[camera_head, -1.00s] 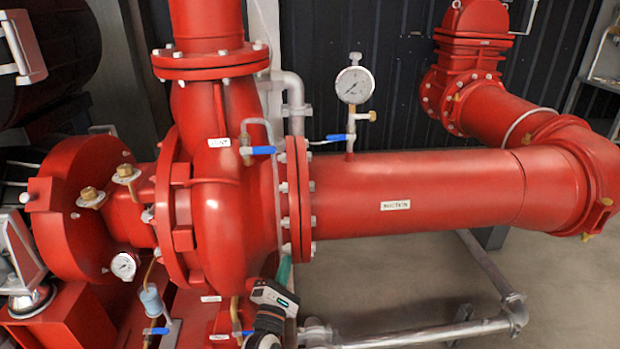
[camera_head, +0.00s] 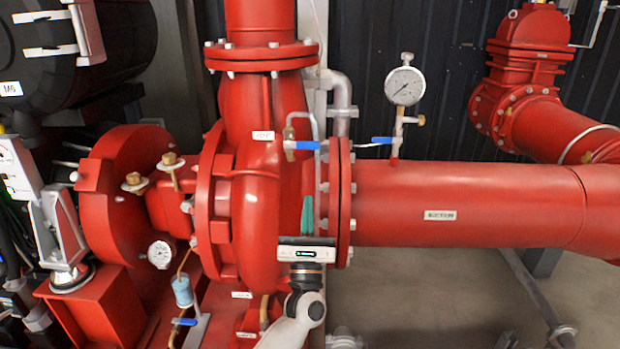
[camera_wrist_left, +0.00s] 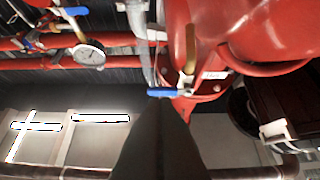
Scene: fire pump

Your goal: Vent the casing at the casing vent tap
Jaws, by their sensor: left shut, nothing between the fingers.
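The casing vent tap (camera_head: 290,143) is a small brass valve with a blue lever (camera_head: 305,145) high on the red pump casing (camera_head: 258,190). In the head view its lever points right, roughly level. My left gripper (camera_head: 307,214) has teal fingers, points upward and is below the tap, apart from it, in front of the casing. It is shut and empty. In the left wrist view the dark gripper (camera_wrist_left: 160,125) rises from the bottom edge, and the blue lever (camera_wrist_left: 161,93) shows just beyond its tip. My right gripper is not in view.
A suction gauge (camera_head: 404,86) with another blue-handled tap (camera_head: 383,140) stands on the suction pipe (camera_head: 490,200) to the right. A lower blue-handled tap (camera_head: 185,321) is near the pump base. A grey pipe (camera_head: 341,100) runs behind the tap. The flange (camera_head: 345,200) is close right of my gripper.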

